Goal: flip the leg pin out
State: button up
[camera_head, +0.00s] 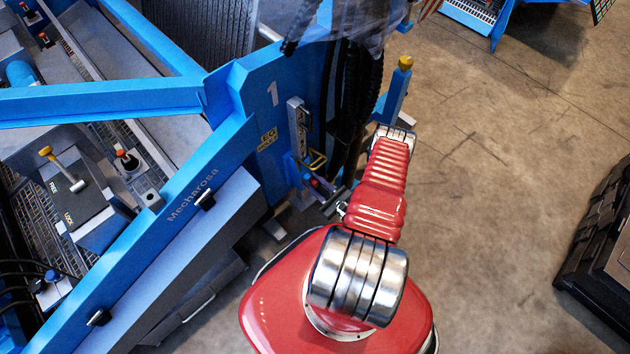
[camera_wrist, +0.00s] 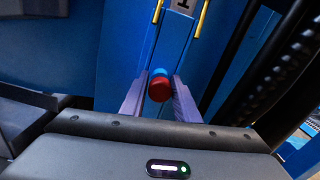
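A round knob with a red front and a blue part behind it (camera_wrist: 159,91), which looks like the leg pin, shows in the wrist view against a blue panel. My gripper (camera_wrist: 159,80) has its two pale fingers apart, one on each side of the knob. Narrow gaps seem to show beside the knob; I cannot tell how deep it lies between the fingers. In the head view, a small red tip (camera_head: 315,183) shows low on the blue leg, near a yellow handle.
Yellow bars (camera_wrist: 202,18) stand above the knob in the wrist view. Thick black hoses (camera_head: 354,110) hang beside the blue frame (camera_head: 245,115). A dark stacked crate (camera_head: 600,245) stands at the right. The concrete floor (camera_head: 500,170) between is clear.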

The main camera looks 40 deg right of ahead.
aim_at(317, 186)
grip_shut()
jog(key=shift+s, duration=1.75)
jog(key=shift+o, duration=2)
grip_release()
